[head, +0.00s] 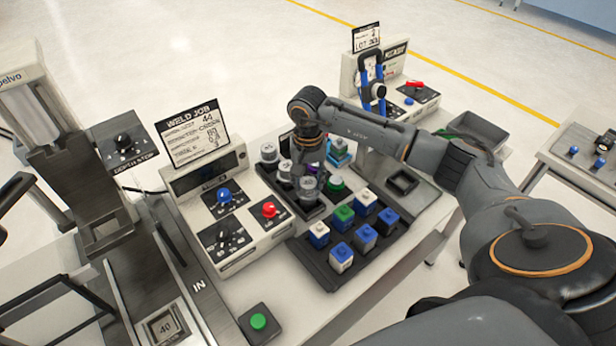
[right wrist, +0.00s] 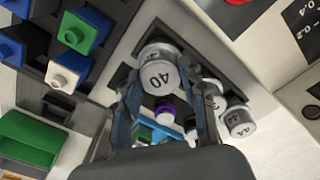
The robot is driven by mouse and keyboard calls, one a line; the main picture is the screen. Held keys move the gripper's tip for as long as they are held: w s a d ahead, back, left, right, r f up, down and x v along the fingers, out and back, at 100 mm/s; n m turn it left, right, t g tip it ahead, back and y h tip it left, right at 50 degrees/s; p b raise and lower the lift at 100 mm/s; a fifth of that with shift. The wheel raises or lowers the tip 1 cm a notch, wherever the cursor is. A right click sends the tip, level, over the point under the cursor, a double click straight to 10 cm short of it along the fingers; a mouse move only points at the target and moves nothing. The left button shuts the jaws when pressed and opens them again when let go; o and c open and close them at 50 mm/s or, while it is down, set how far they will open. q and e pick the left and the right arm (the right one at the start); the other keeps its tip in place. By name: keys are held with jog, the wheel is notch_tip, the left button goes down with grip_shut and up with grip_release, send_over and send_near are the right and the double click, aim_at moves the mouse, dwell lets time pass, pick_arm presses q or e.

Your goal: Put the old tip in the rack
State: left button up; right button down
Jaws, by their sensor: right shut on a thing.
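My right gripper (head: 312,163) reaches down over the dark tip rack (head: 262,172) in the head view. It is shut on a grey cylindrical tip marked 40 (right wrist: 158,76), which sits between the fingertips in the right wrist view (right wrist: 165,95). In the head view this tip (head: 308,188) is at the rack's near row. I cannot tell whether it is fully seated in a pocket. Other grey tips stand in the rack, one marked 44 (right wrist: 238,121). A purple-banded tip (right wrist: 165,111) shows between the fingers.
A tray of blue, white and green blocks (head: 342,257) adjoins the rack. The weld control box (head: 222,215) with its job card stands at left. A green button (head: 258,321) is in front. A small empty black holder (head: 403,182) lies at right.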

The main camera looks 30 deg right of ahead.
jog(key=shift+f, duration=0.25)
pick_arm(q)
jog(key=shift+r, duration=0.35)
pick_arm(e)
jog(key=shift+f, duration=0.15)
pick_arm(q)
jog(key=shift+f, duration=0.15)
pick_arm(e)
jog(key=shift+f, duration=0.1)
jog(key=c, duration=0.8)
grip_release()
jog(key=shift+o, duration=0.2)
jog(key=shift+r, duration=0.2)
pick_arm(q)
jog(key=shift+f+b, duration=1.9)
jog(key=shift+b, duration=0.2)
pick_arm(e)
notch_tip(320, 180, up, 12)
